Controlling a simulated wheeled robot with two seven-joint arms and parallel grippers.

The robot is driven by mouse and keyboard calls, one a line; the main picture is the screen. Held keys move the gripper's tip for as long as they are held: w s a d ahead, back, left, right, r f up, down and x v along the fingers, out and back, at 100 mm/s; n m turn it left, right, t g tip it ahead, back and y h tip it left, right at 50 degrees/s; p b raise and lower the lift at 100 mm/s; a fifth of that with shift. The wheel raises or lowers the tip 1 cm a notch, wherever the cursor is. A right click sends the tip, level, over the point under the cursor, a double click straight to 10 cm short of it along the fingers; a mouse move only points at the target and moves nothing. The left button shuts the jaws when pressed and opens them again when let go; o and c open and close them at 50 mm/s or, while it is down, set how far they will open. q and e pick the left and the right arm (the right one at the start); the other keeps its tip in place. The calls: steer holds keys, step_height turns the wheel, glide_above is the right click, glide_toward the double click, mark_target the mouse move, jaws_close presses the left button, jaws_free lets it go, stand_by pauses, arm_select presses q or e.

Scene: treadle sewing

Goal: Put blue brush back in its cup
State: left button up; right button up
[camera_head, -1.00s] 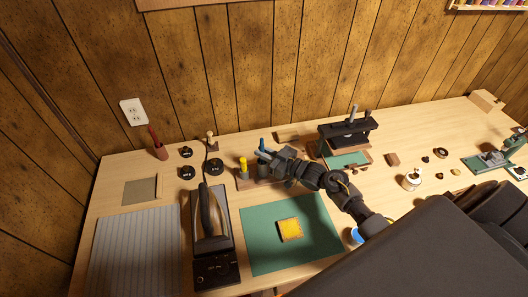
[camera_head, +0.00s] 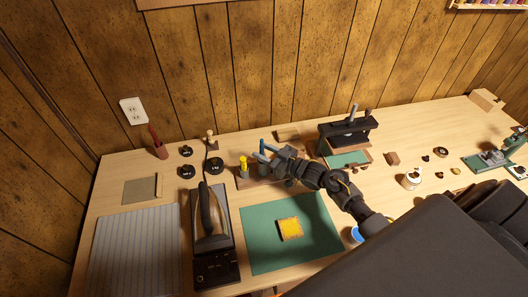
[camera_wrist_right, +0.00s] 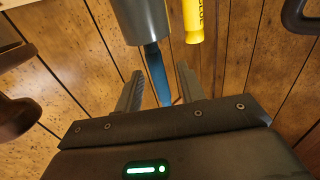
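The blue brush (camera_head: 262,145) stands upright in a grey cup (camera_head: 264,170) on the wooden holder at the back of the table. In the right wrist view, which is upside down, the blue brush handle (camera_wrist_right: 157,74) extends from the grey cup (camera_wrist_right: 140,20). My right gripper (camera_head: 262,154) reaches in from the right at the brush. Its two fingers (camera_wrist_right: 160,90) in the wrist view are apart, one on each side of the handle, with gaps between. The brush's lower end is hidden in the cup. My left gripper is not in view.
A yellow tool (camera_head: 243,163) stands just left of the cup; its yellow end shows in the wrist view (camera_wrist_right: 193,20). A black iron (camera_head: 208,215) is nearer left. A green mat (camera_head: 265,250) with a yellow square (camera_head: 290,229) lies in front. A clamp-like stand (camera_head: 347,132) is right.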

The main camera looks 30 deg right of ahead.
steer(key=b+v, duration=0.2)
steer(key=v, duration=0.8)
steer(key=shift+s+d, duration=0.15)
steer(key=shift+s, duration=0.2)
stand_by(0.3)
